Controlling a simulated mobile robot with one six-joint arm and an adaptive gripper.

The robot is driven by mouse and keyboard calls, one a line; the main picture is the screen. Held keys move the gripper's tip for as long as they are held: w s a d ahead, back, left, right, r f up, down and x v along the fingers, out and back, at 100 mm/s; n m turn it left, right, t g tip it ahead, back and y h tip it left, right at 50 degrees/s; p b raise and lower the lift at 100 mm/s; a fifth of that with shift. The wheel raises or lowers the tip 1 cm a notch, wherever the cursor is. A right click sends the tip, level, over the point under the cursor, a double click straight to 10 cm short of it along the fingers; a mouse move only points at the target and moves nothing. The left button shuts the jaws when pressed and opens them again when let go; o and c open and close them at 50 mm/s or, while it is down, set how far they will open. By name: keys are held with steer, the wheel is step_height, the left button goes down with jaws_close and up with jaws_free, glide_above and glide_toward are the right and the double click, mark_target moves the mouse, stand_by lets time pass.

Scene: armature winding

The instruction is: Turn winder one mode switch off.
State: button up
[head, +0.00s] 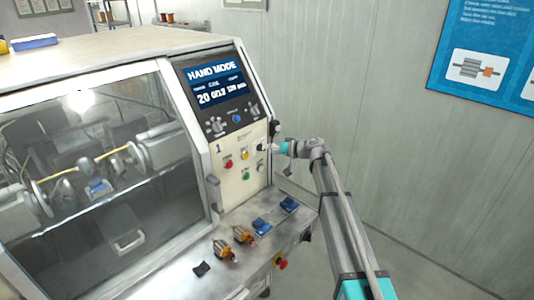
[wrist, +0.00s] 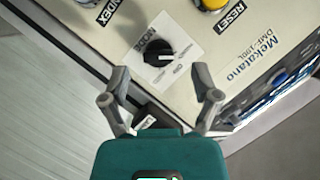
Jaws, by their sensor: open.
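The winder one panel (head: 234,172) carries a printed "1" and a screen (head: 218,83) that reads HAND MODE. In the wrist view the mode switch (wrist: 158,52) is a black rotary knob on a white plate marked MODE. Its white pointer mark faces right in that picture; the small position labels are hard to read. My gripper (wrist: 162,88) is open and empty, with its fingers spread to either side of the knob's line and short of it. In the head view my gripper (head: 266,147) is at the panel's right edge, and the mode switch cannot be made out there.
A yellow RESET button (wrist: 210,4) and an INDEX control label (wrist: 98,14) are near the switch. Red (head: 228,165) and green (head: 246,176) buttons sit on the panel. Armatures (head: 243,235) and blue parts (head: 262,226) lie on the ledge below. A wall stands at right.

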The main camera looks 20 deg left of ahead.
mark_target(261, 148)
steer(key=shift+x, duration=1.45)
steer(key=c, duration=1.1)
steer(key=shift+d+b, duration=0.2)
steer(key=shift+b, duration=0.1)
